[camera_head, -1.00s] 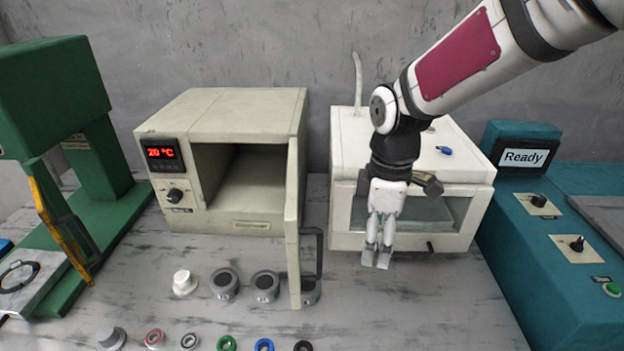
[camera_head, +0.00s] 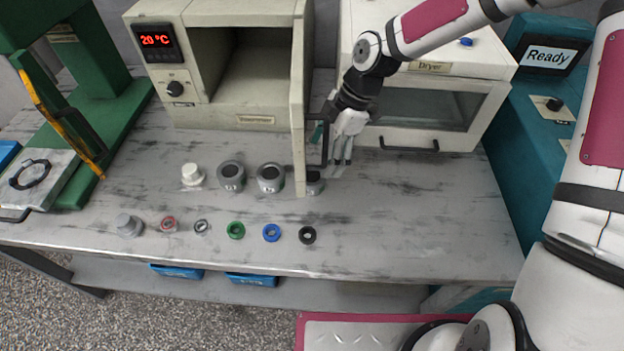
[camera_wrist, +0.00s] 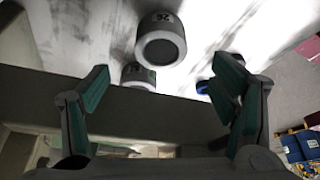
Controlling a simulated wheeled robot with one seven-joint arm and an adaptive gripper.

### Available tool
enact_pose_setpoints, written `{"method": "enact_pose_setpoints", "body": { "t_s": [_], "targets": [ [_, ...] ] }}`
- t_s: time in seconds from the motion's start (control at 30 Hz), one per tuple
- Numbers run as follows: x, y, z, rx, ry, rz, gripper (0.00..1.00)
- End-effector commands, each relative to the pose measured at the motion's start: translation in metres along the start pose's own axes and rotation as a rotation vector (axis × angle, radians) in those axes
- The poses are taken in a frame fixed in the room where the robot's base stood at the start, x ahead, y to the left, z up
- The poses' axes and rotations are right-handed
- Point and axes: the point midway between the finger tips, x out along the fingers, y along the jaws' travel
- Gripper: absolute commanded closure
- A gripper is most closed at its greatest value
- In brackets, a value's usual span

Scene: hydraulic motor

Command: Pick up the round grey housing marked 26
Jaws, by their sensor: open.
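The round grey housing marked 26 (camera_wrist: 160,42) shows in the wrist view, top centre, with a dark round top. It stands beyond my open fingertips, untouched. A second grey housing (camera_wrist: 138,75) is partly covered by the door edge in that view.
The open heater door (camera_head: 299,110) stands close left of my gripper. Two more grey housings (camera_head: 231,177) (camera_head: 270,178) and a white part (camera_head: 191,175) stand left of it. Several small rings lie nearer the front. The dryer (camera_head: 430,105) is behind. The table is clear to the right.

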Motion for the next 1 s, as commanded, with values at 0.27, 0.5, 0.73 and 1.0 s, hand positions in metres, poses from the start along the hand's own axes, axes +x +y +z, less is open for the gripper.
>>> {"method": "enact_pose_setpoints", "body": {
  "t_s": [0.27, 0.5, 0.73, 1.0],
  "targets": [
    [0.022, 0.0, 0.001, 0.0, -0.001, -0.001, 0.21],
    [0.055, -0.002, 0.003, -0.001, -0.001, -0.002, 0.21],
    [0.071, -0.001, 0.004, 0.001, -0.002, 0.0, 0.21],
    [0.071, -0.001, 0.004, 0.001, -0.002, 0.001, 0.39]
  ]
}}
